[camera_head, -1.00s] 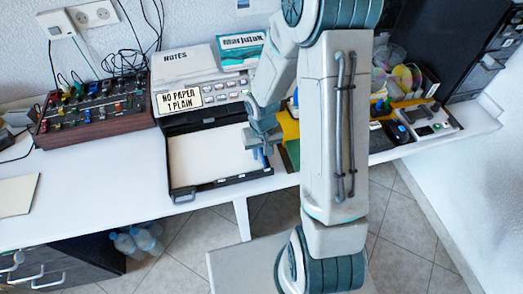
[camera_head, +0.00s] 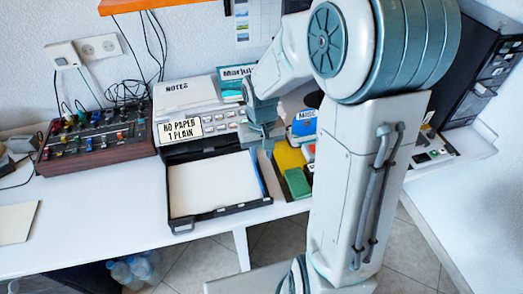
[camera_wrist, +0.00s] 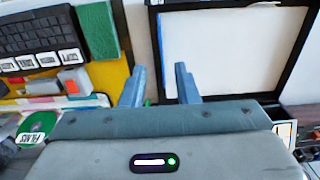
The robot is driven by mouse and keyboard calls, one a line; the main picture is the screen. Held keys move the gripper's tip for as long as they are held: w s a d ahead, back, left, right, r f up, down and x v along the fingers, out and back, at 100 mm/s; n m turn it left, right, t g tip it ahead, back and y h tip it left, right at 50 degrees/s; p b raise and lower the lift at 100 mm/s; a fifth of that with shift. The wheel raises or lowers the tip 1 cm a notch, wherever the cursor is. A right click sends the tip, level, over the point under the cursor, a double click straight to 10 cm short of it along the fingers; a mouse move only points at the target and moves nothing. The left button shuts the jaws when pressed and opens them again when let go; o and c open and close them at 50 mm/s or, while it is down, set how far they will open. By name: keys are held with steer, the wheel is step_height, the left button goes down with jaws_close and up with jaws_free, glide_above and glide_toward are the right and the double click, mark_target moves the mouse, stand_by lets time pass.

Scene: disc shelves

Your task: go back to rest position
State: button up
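My gripper (camera_wrist: 159,88) is open in the wrist view, its two blue-grey fingers apart with nothing between them. In the head view my gripper (camera_head: 268,142) hangs above the right edge of the black paper tray (camera_head: 222,209), which holds white paper and has a blue strip along its right side. The tray also shows in the wrist view (camera_wrist: 154,60), beyond and to the right of the fingers. My arm hides part of the table on the right.
A green block (camera_head: 297,183) lies on a yellow surface right of the tray. A printer (camera_head: 200,115) stands behind the tray, and a mixer-like box (camera_head: 96,135) with coloured knobs stands at the left.

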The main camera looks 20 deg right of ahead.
steer(key=shift+r, duration=0.2)
stand_by(0.4)
steer(key=s+r+t, duration=0.2)
steer(key=s+r, duration=0.9)
steer(key=s, duration=0.2)
steer(key=shift+s+d+t, duration=0.35)
steer(key=shift+d+t, duration=0.05)
steer(key=shift+d, duration=0.05)
stand_by(1.3)
